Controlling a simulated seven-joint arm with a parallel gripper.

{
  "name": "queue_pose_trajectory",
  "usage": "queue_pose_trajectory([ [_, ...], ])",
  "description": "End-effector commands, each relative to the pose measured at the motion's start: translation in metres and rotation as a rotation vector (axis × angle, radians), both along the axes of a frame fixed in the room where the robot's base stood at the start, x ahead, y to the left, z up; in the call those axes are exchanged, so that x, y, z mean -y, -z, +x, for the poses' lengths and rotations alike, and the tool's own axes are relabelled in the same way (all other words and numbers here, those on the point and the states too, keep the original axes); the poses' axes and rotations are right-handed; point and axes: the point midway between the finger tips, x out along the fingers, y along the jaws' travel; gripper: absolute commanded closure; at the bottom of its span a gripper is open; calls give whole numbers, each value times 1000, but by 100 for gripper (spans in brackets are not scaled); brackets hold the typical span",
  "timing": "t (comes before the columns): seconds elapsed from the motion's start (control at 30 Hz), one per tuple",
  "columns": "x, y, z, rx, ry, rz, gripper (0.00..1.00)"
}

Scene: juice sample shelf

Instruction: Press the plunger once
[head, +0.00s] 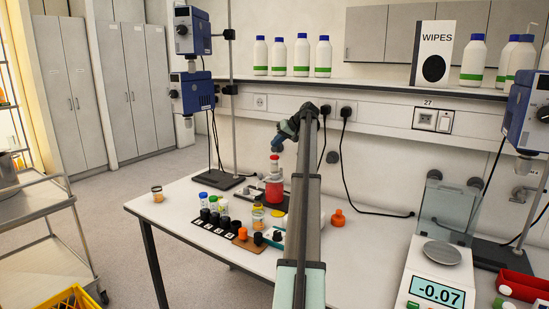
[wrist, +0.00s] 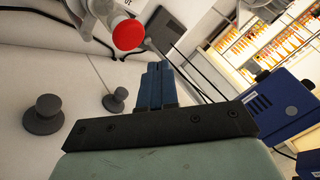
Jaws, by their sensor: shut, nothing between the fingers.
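A bottle of red liquid (head: 273,190) stands on the white bench, with a white and red dispenser on top. Its plunger (head: 274,158) is upright, and its round red top (wrist: 128,35) shows in the wrist view, beyond and left of my fingertips. My gripper (head: 279,143) is just above the plunger in the head view. In the wrist view its blue fingers (wrist: 158,68) are shut together with nothing between them. I see a gap between fingers and red top in the wrist view, but cannot tell its depth.
Small jars (head: 203,199) and a black rack (head: 219,222) sit in front of the bottle. A stirrer stand (head: 218,180) is behind left. An orange cap (head: 338,217) lies right of my arm. A balance (head: 441,256) stands further right. White bottles (head: 301,55) line the shelf above.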

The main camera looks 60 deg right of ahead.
Motion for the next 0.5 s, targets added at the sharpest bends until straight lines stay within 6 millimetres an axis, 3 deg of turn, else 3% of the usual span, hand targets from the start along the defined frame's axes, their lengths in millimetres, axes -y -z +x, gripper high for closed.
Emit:
queue_pose_trajectory([
  [0.23, 1, -21, 0, 2, 1, -1, 100],
  [0.5, 0, -26, 0, 1, 1, 0, 100],
])
